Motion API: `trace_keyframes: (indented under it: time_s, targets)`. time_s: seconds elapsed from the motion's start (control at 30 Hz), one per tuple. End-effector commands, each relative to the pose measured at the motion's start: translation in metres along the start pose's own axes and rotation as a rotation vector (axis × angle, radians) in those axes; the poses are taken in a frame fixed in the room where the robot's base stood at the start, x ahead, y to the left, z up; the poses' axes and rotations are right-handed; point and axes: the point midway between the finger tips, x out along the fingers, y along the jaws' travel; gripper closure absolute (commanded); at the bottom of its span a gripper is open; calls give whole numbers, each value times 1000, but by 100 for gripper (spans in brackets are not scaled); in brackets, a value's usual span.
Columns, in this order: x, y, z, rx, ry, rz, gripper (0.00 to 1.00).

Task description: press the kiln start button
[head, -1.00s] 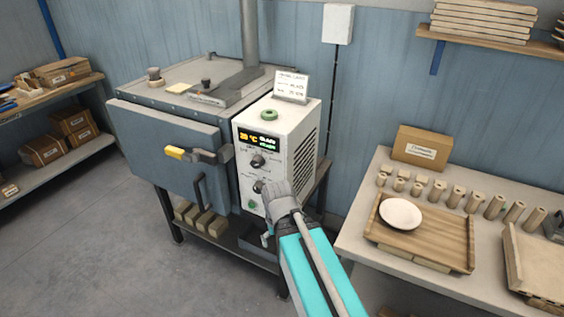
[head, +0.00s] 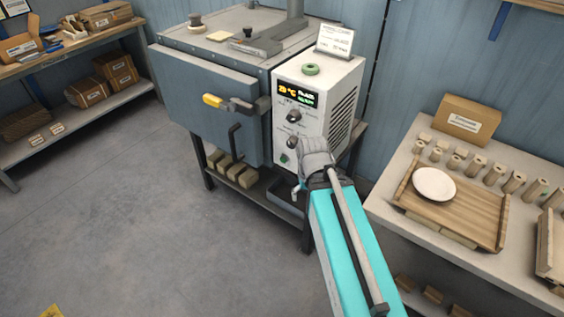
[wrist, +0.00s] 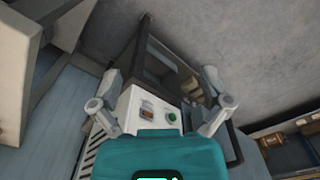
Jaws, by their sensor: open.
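The white control box (head: 312,115) stands at the right side of the grey-blue kiln (head: 205,110). Its front has a lit display, two dark knobs and a round green button (head: 284,159) low on the left. In the wrist view the green button (wrist: 172,116) shows beside an orange rocker switch (wrist: 147,113), and the box appears turned over. My gripper (wrist: 162,78) is open and empty, its fingers spread to either side of the button panel. No contact with the button is visible. In the head view my wrist hides most of the fingers and the panel's lower right.
A round green piece (head: 311,69) and a label card sit on top of the control box. The kiln door handle (head: 228,104) juts out at left. A bench (head: 400,205) with a wooden tray and white plate stands at right.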

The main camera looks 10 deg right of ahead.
Motion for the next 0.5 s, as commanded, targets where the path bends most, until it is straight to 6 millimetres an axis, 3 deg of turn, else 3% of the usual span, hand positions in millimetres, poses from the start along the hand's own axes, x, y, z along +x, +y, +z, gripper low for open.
trace_keyframes:
  time_s: [0.07,0.43,0.5]
  targets:
    - [0,0,0,0,0,0,26]
    - [0,0,0,0,0,0,95]
    - [0,0,0,0,0,0,100]
